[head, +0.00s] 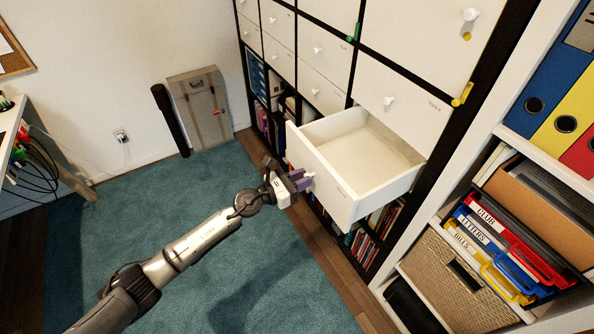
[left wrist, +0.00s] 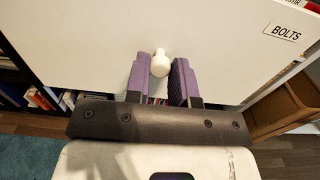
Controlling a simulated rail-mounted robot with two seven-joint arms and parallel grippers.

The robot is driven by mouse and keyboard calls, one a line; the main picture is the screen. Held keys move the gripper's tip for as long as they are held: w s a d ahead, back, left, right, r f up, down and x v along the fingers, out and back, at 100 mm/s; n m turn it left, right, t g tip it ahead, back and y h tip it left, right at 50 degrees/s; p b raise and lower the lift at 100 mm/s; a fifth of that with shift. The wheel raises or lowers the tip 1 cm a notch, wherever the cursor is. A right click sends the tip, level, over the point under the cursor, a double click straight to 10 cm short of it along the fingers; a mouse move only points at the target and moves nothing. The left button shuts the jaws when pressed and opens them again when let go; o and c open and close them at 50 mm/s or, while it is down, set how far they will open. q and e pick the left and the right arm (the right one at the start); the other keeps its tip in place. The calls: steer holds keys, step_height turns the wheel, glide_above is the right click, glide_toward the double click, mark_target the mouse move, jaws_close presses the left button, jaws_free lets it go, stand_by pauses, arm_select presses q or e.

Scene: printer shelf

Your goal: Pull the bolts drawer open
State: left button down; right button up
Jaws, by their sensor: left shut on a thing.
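The bolts drawer (head: 325,172) stands well out of the shelf unit in the head view, and its white inside looks empty. Its front also fills the upper part of the left wrist view (left wrist: 205,28), with a "BOLTS" label at the right. My left gripper (head: 302,179) is at the drawer front. In the left wrist view its purple fingers (left wrist: 162,70) are on either side of the round white knob (left wrist: 160,58) and shut on it. The fingers mostly hide the knob in the head view. My right gripper is in neither view.
A shut drawer (head: 405,100) sits just above the open one. Books (head: 372,235) stand on the shelves below. A white shelf with a wicker basket (head: 450,280) and binders (head: 560,110) is at the right. The teal carpet (head: 130,215) is clear beside my arm.

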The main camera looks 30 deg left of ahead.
arm_select(q)
steer(key=shift+s+a, duration=0.15)
steer(key=c, duration=1)
jaws_free()
steer(key=v, duration=1.3)
steer(key=shift+s+a, duration=0.25)
steer(key=shift+s, duration=0.05)
steer(key=shift+f, duration=0.1)
